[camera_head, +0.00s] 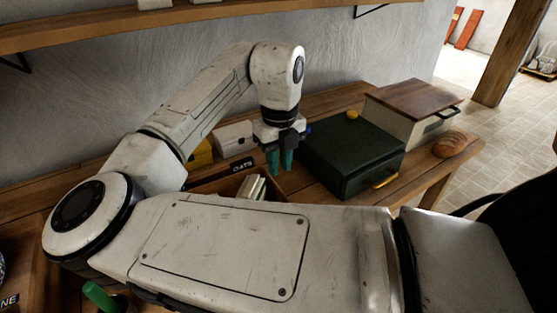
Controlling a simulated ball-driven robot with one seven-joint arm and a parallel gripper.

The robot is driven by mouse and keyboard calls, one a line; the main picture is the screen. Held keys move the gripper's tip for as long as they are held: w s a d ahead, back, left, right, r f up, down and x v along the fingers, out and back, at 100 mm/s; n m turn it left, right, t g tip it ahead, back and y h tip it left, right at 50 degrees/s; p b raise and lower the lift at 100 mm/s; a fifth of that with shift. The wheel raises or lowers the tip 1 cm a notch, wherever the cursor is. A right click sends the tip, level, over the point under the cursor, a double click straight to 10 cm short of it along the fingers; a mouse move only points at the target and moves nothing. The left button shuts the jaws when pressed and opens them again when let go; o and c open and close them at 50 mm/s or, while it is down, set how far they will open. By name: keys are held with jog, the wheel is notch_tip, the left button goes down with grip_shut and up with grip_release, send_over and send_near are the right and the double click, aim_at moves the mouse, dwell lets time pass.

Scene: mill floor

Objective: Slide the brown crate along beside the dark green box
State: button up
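The dark green box (350,150) stands on the wooden table, with a yellow knob on its lid and a yellow handle at its front. The brown crate (222,184) is to its left, largely hidden behind my own arm, with pale upright items (252,187) inside. My gripper (280,170) points down with teal fingers, over or near the crate's far right part, just left of the green box. The fingers look close together, but I cannot tell whether they are apart or touch anything.
A black OATS label (241,164) and white and yellow containers (232,134) are behind the crate. A pale box with a wooden lid (412,100) and a bread loaf (452,143) are right of the green box. A shelf (80,29) runs above.

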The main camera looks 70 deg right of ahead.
aim_at(279, 189)
notch_tip(279, 189, down, 11)
jog(key=shift+r, duration=0.1)
dwell(0.5)
jog(key=shift+c, duration=0.3)
grip_shut()
dwell(1.0)
